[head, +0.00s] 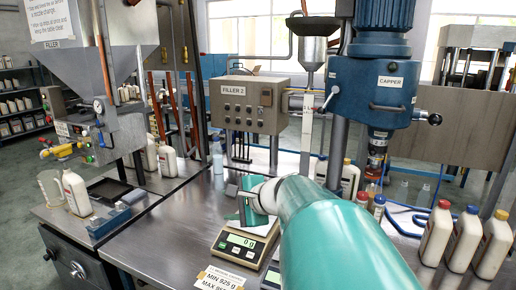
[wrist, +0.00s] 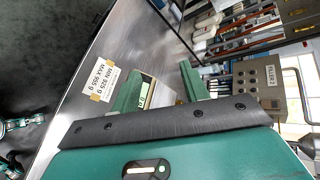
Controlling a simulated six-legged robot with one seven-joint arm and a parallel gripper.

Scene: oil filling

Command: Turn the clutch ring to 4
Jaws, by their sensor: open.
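The blue capper (head: 372,90) stands at the right of the head view, with a black-knobbed lever at its side. Below its body hangs a narrow spindle with dark and light bands (head: 377,143); the clutch ring seems to be there, but its numbers are too small to read. My gripper (head: 246,202) is over the scale area at the middle of the bench, to the left of and apart from the capper. In the wrist view my gripper (wrist: 160,88) has its two green fingers spread, with nothing held between them.
A scale (head: 240,243) reading 0 stands below my gripper, near a MIN/MAX label (head: 222,279). White bottles with coloured caps (head: 465,238) stand at the right, below the capper. The FILLER 2 box (head: 248,104) stands behind. The steel bench (head: 165,240) is clear left of the scale.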

